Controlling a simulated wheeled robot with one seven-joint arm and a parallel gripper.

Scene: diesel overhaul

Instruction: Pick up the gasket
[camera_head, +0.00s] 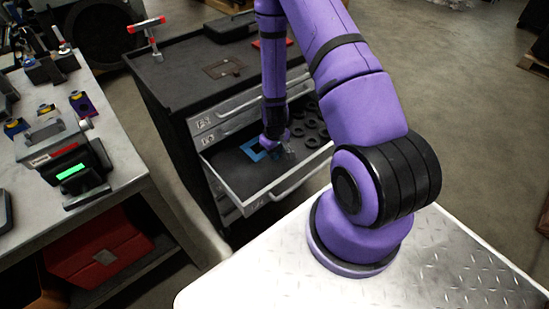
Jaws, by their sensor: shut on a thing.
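A flat blue frame-shaped piece, which looks like the gasket (258,153), is in the open drawer (238,190) of the dark tool cabinet. My gripper (284,150) is down inside the drawer, at the right side of the blue gasket, and is shut on it. The fingertips are small and partly hidden by my wrist. I cannot tell whether the gasket touches the drawer floor.
Several black rings (312,127) lie in the drawer's right part. A brown flat plate (224,68) and a red-handled tool (148,28) are on the cabinet top (185,72). A workbench (125,165) with a green-display device (75,175) stands left.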

